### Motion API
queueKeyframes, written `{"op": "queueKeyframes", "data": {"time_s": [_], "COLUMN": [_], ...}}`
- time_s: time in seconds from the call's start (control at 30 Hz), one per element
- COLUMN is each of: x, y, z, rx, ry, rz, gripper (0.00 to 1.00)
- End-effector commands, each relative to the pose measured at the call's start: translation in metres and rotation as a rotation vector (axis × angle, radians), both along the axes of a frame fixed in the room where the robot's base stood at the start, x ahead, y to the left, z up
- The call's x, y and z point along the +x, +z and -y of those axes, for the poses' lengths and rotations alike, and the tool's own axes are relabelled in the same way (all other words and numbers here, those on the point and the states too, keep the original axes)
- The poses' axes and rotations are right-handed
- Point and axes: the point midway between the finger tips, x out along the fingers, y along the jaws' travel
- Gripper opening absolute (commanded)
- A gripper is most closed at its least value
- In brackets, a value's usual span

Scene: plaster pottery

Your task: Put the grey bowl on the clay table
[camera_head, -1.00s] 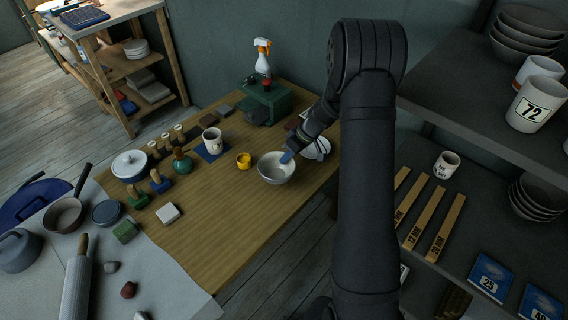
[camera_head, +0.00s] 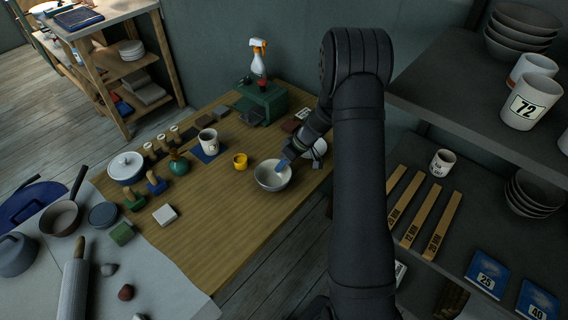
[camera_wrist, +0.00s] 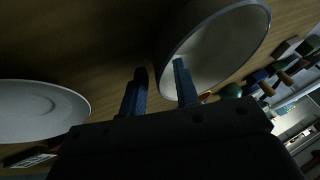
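The grey bowl (camera_head: 272,177) is on or just above the wooden table (camera_head: 225,225), near its right side; it looks upright. My gripper (camera_head: 281,166) is at the bowl's far right rim, pointing down. In the wrist view, the bowl (camera_wrist: 225,50) shows large at the top. The blue fingers of my gripper (camera_wrist: 160,75) are apart, one inside the bowl and the other outside its wall, with gaps visible beside the rim. The bowl's underside is hidden.
A yellow cup (camera_head: 240,161) and a mug (camera_head: 207,140) stand left of the bowl. A white plate or dish (camera_wrist: 38,110) lies on the gripper's other side. A green box (camera_head: 262,103) is behind. Bare wood lies in front. Shelves (camera_head: 470,190) stand at right.

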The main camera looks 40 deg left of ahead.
Motion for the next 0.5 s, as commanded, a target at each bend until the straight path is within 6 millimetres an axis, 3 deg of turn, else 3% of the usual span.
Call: {"op": "queueKeyframes", "data": {"time_s": [0.5], "x": [0.023], "y": [0.062], "z": [0.024], "rx": [0.002], "ry": [-0.001], "rz": [0.002], "gripper": [0.28]}}
